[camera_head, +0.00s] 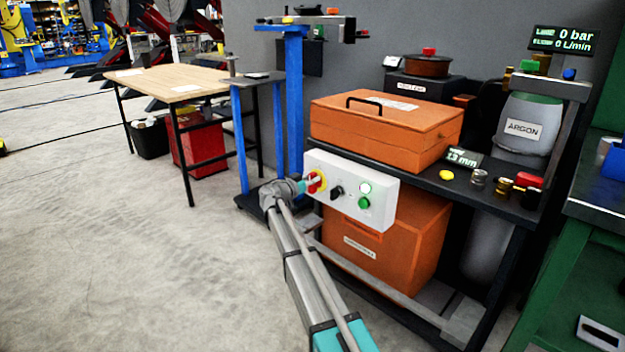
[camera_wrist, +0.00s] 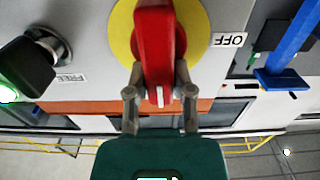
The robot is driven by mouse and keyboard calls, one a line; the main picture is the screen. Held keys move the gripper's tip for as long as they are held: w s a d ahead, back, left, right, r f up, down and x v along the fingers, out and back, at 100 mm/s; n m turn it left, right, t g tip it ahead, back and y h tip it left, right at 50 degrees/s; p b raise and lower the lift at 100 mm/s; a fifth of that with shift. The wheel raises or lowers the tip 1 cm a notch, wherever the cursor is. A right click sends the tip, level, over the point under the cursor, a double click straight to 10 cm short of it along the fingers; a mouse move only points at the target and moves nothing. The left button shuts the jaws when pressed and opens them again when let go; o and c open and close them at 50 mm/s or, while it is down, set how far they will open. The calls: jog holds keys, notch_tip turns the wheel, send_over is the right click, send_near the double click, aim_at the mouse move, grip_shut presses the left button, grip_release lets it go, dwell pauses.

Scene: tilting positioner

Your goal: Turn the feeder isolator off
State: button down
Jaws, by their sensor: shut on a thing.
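The feeder isolator is a red handle (camera_wrist: 155,45) on a round yellow plate (camera_wrist: 200,28), mounted on a white control box (camera_head: 346,168). In the head view the red handle (camera_head: 314,184) is at the box's left end, partly hidden by my gripper (camera_head: 302,186). In the wrist view my gripper (camera_wrist: 159,80) is shut on the red handle, one finger on each side. A white mark on the handle's end points down in that picture. An OFF label (camera_wrist: 229,39), upside down there, is right of the yellow plate, away from the mark.
A black selector knob (camera_head: 337,192), a lit green lamp (camera_head: 366,188) and a green button (camera_head: 363,203) are on the same box face. An orange case (camera_head: 385,128) stands above it. A blue post (camera_head: 294,100) rises just behind the box's left end.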

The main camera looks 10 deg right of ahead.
jog(key=shift+w+n, duration=0.1)
jog(key=shift+n, duration=0.2)
jog(key=n, duration=0.4)
jog(key=shift+w+a+f, duration=0.1)
jog(key=shift+w+a, duration=0.2)
jog(key=shift+w, duration=0.05)
jog(key=shift+w+a+f+n+b, duration=0.15)
jog(key=shift+f+n+b, duration=0.2)
jog(key=shift+n, duration=1.85)
jog(key=shift+w+a+f+n+b, duration=0.2)
jog(key=shift+f+n+b, duration=0.1)
jog(key=shift+n, duration=1.9)
jog(key=shift+w+a+f+n+b, duration=0.15)
jog(key=shift+f+n+b, duration=0.15)
jog(key=shift+n, duration=1.9)
jog(key=c, duration=0.7)
grip_release()
jog(key=shift+o, duration=1.1)
jog(key=shift+d, duration=0.15)
